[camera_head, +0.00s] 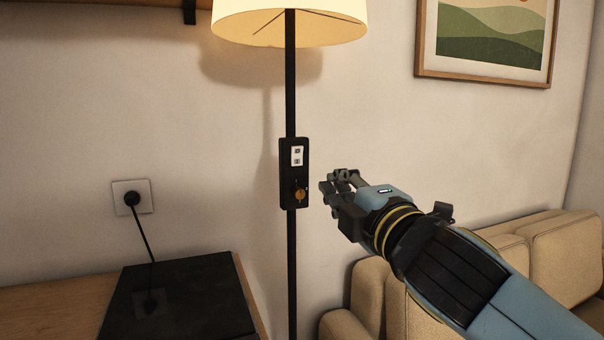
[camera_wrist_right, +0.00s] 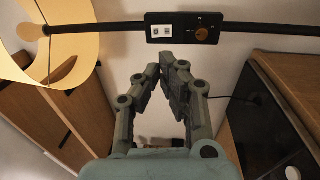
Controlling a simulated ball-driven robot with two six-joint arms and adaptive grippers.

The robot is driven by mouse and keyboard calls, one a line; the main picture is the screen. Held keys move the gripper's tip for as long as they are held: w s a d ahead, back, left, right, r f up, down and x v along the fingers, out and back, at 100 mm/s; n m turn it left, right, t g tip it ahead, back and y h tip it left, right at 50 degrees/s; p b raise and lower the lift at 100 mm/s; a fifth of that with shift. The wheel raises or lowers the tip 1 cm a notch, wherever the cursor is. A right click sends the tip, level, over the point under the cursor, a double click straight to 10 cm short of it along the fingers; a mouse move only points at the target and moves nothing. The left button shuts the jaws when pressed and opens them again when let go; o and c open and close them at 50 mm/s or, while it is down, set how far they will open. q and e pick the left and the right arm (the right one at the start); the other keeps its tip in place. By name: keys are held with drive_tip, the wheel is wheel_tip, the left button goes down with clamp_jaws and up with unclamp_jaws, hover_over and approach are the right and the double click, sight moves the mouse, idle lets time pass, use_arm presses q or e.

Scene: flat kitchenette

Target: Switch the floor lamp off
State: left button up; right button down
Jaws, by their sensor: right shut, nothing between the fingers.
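The floor lamp has a cream shade (camera_head: 290,22), lit from inside, on a thin black pole (camera_head: 291,80). A black switch box (camera_head: 285,172) sits on the pole, with a white two-mark panel (camera_head: 297,156) above and a round brass-coloured knob (camera_head: 300,195) with a small dark lever below. My right gripper (camera_head: 328,190) is just right of the box, apart from it, fingers shut and empty. In the right wrist view the fingertips (camera_wrist_right: 158,62) point toward the box (camera_wrist_right: 184,27), with the knob (camera_wrist_right: 202,34) right of them. My left gripper is out of view.
A beige sofa (camera_head: 500,250) stands at the lower right. A wooden counter (camera_head: 60,300) with a black glossy panel (camera_head: 190,300) is at the lower left. A wall socket (camera_head: 132,197) holds a black plug and cord. A framed picture (camera_head: 485,40) hangs upper right.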

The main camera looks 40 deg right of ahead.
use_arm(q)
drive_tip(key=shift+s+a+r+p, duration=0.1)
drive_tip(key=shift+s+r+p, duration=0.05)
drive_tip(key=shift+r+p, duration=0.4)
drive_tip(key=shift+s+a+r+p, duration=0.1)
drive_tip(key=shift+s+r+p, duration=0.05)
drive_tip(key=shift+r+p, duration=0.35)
use_arm(e)
approach(299, 153)
drive_tip(key=x, duration=0.7)
drive_tip(key=shift+w, duration=0.15)
drive_tip(key=shift+d, duration=0.1)
